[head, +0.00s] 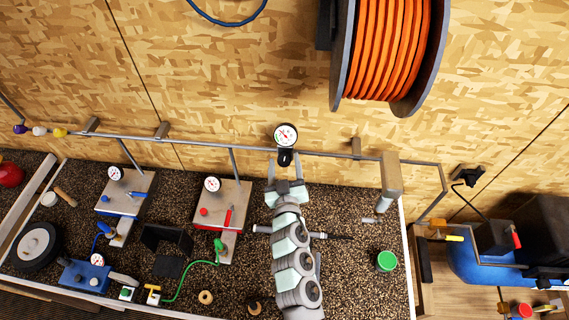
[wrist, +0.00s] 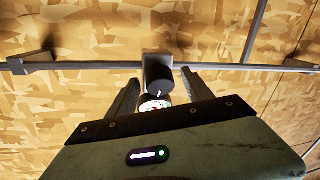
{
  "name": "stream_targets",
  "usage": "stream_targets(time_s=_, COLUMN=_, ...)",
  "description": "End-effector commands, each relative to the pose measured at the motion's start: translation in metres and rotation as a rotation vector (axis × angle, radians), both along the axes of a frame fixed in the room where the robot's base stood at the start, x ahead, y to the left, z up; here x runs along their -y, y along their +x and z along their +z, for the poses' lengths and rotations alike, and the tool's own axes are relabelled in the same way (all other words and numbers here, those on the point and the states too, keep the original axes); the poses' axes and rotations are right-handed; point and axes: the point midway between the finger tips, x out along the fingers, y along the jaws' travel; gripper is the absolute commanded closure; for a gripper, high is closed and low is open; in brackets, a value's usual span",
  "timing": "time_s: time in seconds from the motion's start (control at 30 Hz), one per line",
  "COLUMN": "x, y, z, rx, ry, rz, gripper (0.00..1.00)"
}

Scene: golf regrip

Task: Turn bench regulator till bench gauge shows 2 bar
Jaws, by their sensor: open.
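A black regulator knob (head: 285,157) hangs under a round white gauge (head: 286,135) on the grey pipe along the wall. In the wrist view the knob (wrist: 158,78) shows between my finger ends, with part of the gauge face (wrist: 155,104) below it, nearer the palm. The gauge has a red needle; its reading is too small to tell. My gripper (head: 285,171) is open, its fingers on either side of the knob. A gap shows on each side in the wrist view; I cannot tell how deep the fingers reach.
Two grey panels with gauges (head: 115,173) (head: 212,184) stand left on the speckled bench. A blue box (head: 83,276) and a green hose lie at the front left. A green-topped can (head: 386,261) stands right of my arm. An orange hose reel (head: 385,45) hangs above right.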

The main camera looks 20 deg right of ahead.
Motion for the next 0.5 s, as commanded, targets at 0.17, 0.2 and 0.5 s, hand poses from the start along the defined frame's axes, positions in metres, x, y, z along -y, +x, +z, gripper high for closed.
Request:
stream_targets(time_s=0.17, x=-0.001, y=-0.006, z=-0.002, rx=-0.001, ry=-0.001, rz=-0.001, gripper=0.41)
stream_targets(time_s=0.2, x=-0.003, y=-0.01, z=-0.002, rx=-0.002, ry=0.0, rz=-0.001, gripper=0.41)
stream_targets(time_s=0.5, x=-0.019, y=-0.055, z=-0.003, rx=-0.002, ry=0.0, rz=0.0, gripper=0.41)
